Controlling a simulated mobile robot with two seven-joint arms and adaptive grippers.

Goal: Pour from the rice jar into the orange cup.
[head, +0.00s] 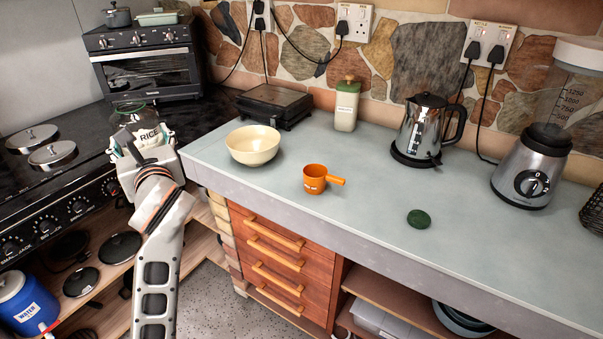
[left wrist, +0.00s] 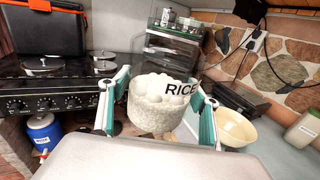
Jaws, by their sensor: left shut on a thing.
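The rice jar (head: 148,134) is a clear jar with a green rim and a RICE label, off the counter's left end near the stove. My left gripper (head: 137,141) is shut on it. In the left wrist view the jar (left wrist: 153,118) sits between the green-edged fingers, open at the top and holding white contents. The orange cup (head: 314,180) stands upright on the counter to the right, apart from the jar, with its handle pointing right. My right gripper is not in view.
A cream bowl (head: 253,145) stands on the counter between jar and cup. A dark green lid (head: 419,219) lies right of the cup. The counter around the cup is clear.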

